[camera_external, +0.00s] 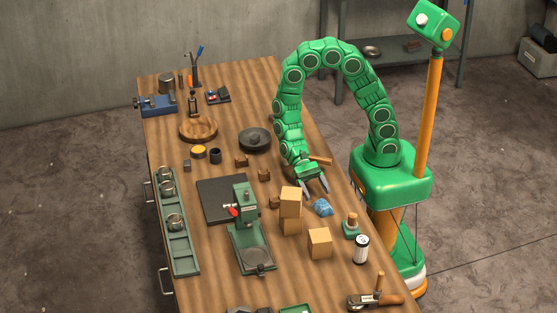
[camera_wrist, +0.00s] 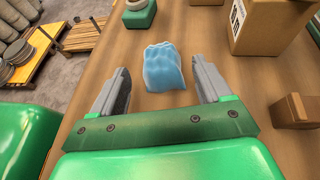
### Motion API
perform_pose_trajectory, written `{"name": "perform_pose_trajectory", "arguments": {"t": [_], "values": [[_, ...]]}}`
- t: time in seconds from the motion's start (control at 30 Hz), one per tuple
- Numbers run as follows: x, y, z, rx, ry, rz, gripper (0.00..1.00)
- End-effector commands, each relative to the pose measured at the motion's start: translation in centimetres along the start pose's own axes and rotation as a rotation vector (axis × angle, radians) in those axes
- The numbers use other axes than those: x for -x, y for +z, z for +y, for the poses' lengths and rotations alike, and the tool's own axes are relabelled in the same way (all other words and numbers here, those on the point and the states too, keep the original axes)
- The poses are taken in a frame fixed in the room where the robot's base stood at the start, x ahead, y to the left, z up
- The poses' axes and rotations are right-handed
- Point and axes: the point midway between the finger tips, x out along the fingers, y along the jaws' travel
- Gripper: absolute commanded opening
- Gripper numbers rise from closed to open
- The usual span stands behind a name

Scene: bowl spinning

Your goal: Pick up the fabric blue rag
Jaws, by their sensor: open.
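The blue fabric rag (camera_external: 323,207) lies crumpled on the wooden workbench (camera_external: 310,277), close to its right edge. In the wrist view the rag (camera_wrist: 163,68) sits ahead of my gripper (camera_wrist: 160,88), roughly centred between the two grey fingers. My gripper (camera_external: 313,188) is open and empty, just behind the rag in the external view. The fingers do not appear to touch the rag. I cannot tell exactly how high they are above the bench.
Cardboard boxes (camera_external: 291,201) stand left of the rag, with another box (camera_external: 319,243) in front. A green-based stamp (camera_external: 351,226) and a can (camera_external: 361,249) stand to the right. A wooden handle (camera_external: 320,160) lies behind my gripper. A green press (camera_external: 247,230) stands farther left.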

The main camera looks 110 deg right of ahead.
Motion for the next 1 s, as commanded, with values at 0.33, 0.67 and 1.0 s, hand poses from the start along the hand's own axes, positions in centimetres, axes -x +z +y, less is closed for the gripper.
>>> {"name": "perform_pose_trajectory", "arguments": {"t": [0.33, 0.67, 1.0], "values": [[-2.1, -0.2, 0.1, -0.001, 0.002, 0.001, 0.78], [-4.5, -0.1, 0.1, -0.001, 0.004, 0.001, 0.78], [-7.6, 0.1, 0.1, 0.001, 0.001, 0.000, 0.78]]}}
